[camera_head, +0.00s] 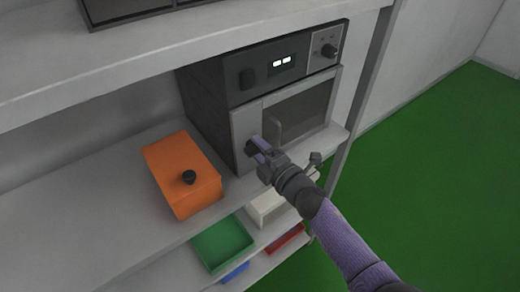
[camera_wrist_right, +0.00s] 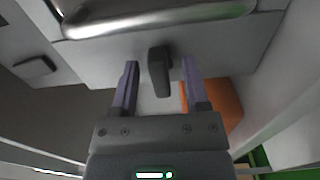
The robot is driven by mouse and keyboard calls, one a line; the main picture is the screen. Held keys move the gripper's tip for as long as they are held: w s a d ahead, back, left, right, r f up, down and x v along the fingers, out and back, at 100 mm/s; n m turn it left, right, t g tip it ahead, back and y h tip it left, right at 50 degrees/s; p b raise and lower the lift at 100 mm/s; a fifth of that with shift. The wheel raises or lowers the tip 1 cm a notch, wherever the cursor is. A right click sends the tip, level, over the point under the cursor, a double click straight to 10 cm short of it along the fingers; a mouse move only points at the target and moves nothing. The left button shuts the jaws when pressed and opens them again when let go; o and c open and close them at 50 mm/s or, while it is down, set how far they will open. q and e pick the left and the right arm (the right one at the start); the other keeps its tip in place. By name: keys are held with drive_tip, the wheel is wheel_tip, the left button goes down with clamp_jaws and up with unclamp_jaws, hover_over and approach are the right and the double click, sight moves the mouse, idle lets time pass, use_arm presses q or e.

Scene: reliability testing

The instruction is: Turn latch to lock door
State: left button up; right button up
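A dark grey oven-like appliance (camera_head: 215,95) stands on the shelf, its door (camera_head: 305,108) against the front. The door has a metal handle (camera_head: 277,128), which also crosses the top of the right wrist view (camera_wrist_right: 160,18). The black latch (camera_wrist_right: 159,72) sits beside the handle, its long side across the handle's direction. In the head view the latch (camera_head: 250,148) is partly hidden by my gripper. My right gripper (camera_head: 259,146) is at the latch. In the wrist view its purple fingers (camera_wrist_right: 160,66) are open around the latch, with a gap on each side. My left gripper is not in view.
An orange box (camera_head: 165,160) with a black knob stands left of the appliance. A green tray (camera_head: 222,243), a white bin (camera_head: 265,208) and red and blue bins are on the lower shelf. An upper shelf (camera_head: 100,75) overhangs at left. Green floor is clear at right.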

drive_tip(key=p+v, duration=0.2)
drive_tip(key=v, duration=0.8)
drive_tip(key=s+d+f+m+g+h+b, duration=0.1)
drive_tip(key=s+d+f+m+g+h, duration=0.25)
drive_tip(key=f, duration=0.55)
drive_tip(key=s+d+f+m+h+b, duration=0.25)
drive_tip(key=s+f+m, duration=0.3)
drive_tip(key=f, duration=0.45)
drive_tip(key=s+d+f+m+g+h+b, duration=0.1)
drive_tip(key=s+d+f+m+g+h, duration=0.15)
drive_tip(key=f+m, duration=0.45)
drive_tip(key=s+d+f+m+g, duration=0.1)
drive_tip(key=s+f, duration=0.3)
drive_tip(key=s, duration=0.4)
drive_tip(key=s+d+f+m+g+h+b, duration=0.1)
drive_tip(key=s+f+m+g, duration=0.2)
drive_tip(key=s, duration=0.6)
drive_tip(key=s+d+f+m+g+h+b, duration=0.1)
drive_tip(key=s+f+m+g, duration=0.1)
drive_tip(key=s+f+g, duration=0.2)
drive_tip(key=s+f, duration=0.3)
drive_tip(key=s, duration=0.2)
drive_tip(key=shift+s, duration=0.15)
